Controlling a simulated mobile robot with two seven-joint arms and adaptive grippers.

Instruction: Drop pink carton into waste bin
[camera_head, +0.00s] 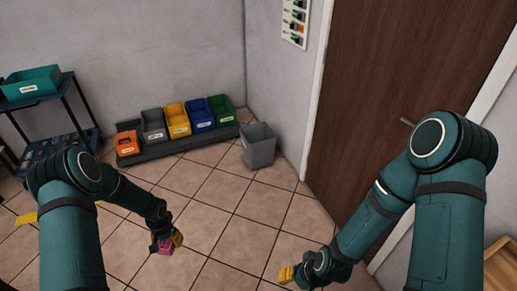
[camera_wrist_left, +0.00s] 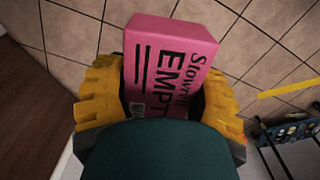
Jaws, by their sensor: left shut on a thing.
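The pink carton (camera_head: 165,246) is held in my left gripper (camera_head: 174,240), above the tiled floor. In the left wrist view the pink carton (camera_wrist_left: 172,62) sits between the yellow fingers of the left gripper (camera_wrist_left: 165,105), with dark print reading "EMPT" on its face; its lower part is hidden by the gripper body. The grey waste bin (camera_head: 258,146) stands upright on the floor by the wall corner, up and right of the left gripper and apart from it. My right gripper (camera_head: 287,275) is low in the head view; its finger opening is too small to tell.
A row of orange (camera_head: 126,143), grey, yellow (camera_head: 177,121), blue and green (camera_head: 221,108) bins stands on a low dark platform along the wall. A shelf with a teal bin (camera_head: 31,84) is at left. A brown door (camera_head: 385,80) is at right. Floor before the waste bin is clear.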

